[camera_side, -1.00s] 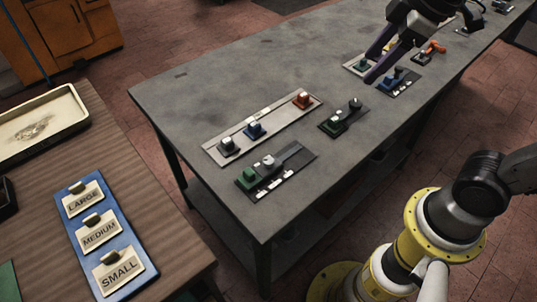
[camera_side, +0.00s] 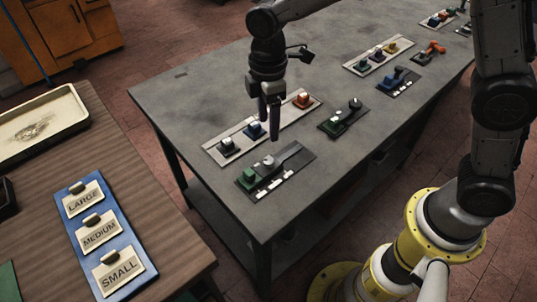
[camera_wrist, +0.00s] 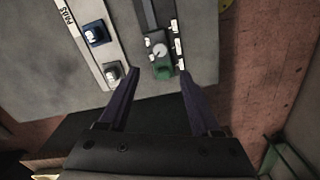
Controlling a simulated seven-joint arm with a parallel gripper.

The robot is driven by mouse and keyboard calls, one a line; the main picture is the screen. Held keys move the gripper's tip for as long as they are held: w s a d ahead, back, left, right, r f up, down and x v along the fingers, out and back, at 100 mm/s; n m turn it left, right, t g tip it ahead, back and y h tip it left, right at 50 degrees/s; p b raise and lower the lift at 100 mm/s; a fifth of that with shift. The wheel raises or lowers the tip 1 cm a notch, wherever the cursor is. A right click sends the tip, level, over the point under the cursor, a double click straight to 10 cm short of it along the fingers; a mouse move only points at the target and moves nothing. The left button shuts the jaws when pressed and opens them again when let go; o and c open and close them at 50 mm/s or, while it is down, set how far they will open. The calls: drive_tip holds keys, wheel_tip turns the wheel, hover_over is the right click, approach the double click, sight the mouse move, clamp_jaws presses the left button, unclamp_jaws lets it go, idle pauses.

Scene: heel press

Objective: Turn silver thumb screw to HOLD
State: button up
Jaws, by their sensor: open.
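The silver thumb screw (camera_side: 268,161) is a round pale knob on a dark plate (camera_side: 291,157) at the near end of the grey bench. It also shows in the wrist view (camera_wrist: 160,48), with a dark line across it. White labels (camera_wrist: 179,45) sit around it, but their words are too small to read. A green block (camera_side: 246,178) stands beside the screw on the same plate. My gripper (camera_side: 269,128) has dark purple fingers pointing down, above the plate area and apart from the screw. In the wrist view my gripper (camera_wrist: 159,73) is open and empty, the green block showing between its fingertips.
A pale strip (camera_side: 215,153) marked PADS in the wrist view lies alongside, bearing grey, blue and orange-red blocks. Another dark plate (camera_side: 343,118) with a green block and dark knob lies to the right. More fixtures stand farther back. The bench's left part is bare.

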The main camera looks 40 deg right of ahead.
sight(268, 160)
wheel_tip(268, 160, down, 12)
idle(0.4)
drive_tip(key=shift+c, duration=0.2)
clamp_jaws()
